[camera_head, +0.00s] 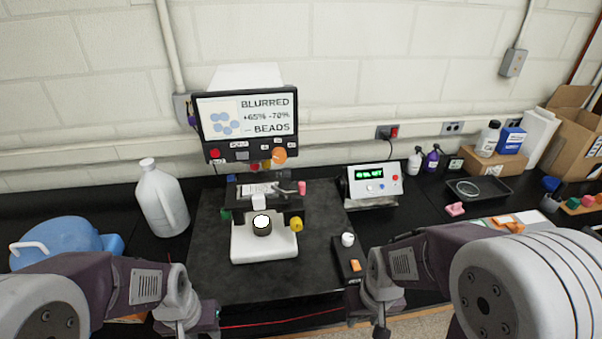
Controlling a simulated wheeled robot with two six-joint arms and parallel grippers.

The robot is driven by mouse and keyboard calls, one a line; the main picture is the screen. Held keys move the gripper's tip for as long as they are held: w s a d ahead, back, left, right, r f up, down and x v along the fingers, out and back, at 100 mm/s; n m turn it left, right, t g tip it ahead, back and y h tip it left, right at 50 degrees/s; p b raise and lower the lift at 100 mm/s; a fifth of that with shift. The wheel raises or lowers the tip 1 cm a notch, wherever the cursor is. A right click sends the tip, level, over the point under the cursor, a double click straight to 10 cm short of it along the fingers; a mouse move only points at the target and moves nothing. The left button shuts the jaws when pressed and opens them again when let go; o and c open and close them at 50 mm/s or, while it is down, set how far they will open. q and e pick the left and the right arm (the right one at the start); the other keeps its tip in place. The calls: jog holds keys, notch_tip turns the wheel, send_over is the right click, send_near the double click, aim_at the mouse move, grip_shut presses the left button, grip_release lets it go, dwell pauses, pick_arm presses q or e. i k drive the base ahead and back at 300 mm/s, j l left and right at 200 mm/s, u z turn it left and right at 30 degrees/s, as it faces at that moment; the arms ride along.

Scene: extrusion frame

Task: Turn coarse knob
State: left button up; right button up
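A white microscope (246,246) stands on a dark mat with a stage and a lit round part at its front. A yellow knob (296,224) is on its right side and a green knob (226,215) on its left. A pink knob (301,188) and an orange knob (279,155) sit higher up. I cannot tell which is the coarse knob. The screen (246,122) above reads "BLURRED" and "BEADS". My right gripper (381,332) is at the bottom edge, right of the microscope and apart from it. My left gripper (203,332) is at the bottom edge, left of it. Fingers are mostly cut off.
A white jug (162,200) and a blue container (58,240) stand at the left. A control box (375,182) with a green display is right of the microscope. A small dark box (345,262) with white and orange parts lies near my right arm. Boxes and bottles fill the far right.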

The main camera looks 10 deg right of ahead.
aim_at(285, 172)
jog(key=l+u, duration=0.2)
jog(key=l, duration=0.3)
jog(key=l+u, duration=0.2)
jog(key=l, duration=0.25)
jog(key=k+l+u, duration=0.2)
jog(key=l, duration=0.3)
jog(key=l+u, duration=0.25)
jog(key=u, duration=0.15)
jog(key=l+u, duration=0.45)
jog(key=u, duration=0.3)
jog(key=k, duration=0.05)
